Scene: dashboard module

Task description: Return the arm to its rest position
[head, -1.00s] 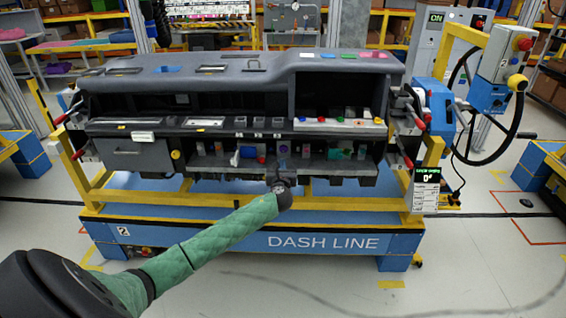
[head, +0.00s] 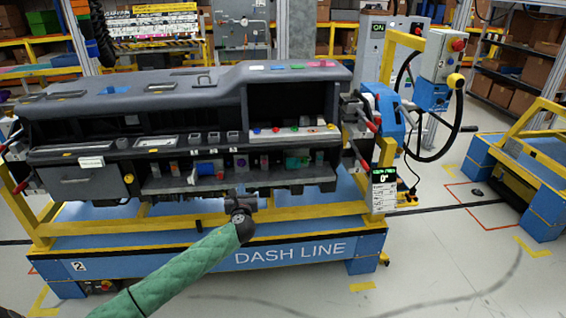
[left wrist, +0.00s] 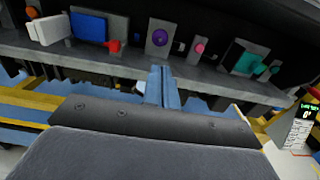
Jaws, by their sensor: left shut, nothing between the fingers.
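My left arm, in a green sleeve (head: 180,272), reaches in from the lower left of the head view. Its dark left gripper (head: 240,203) is in front of the lower shelf of the dashboard module (head: 190,100), just below the shelf edge. In the left wrist view the blue-grey fingers (left wrist: 162,86) are together with nothing between them. They point toward the shelf's front edge, and I cannot tell whether they touch it. My right gripper is not in view.
The module sits on a yellow frame over a blue "DASH LINE" base (head: 290,253). The lower shelf holds several small coloured parts, among them a blue block (left wrist: 88,29) and a purple button (left wrist: 160,37). A control post (head: 433,75) stands right. Floor is open at lower right.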

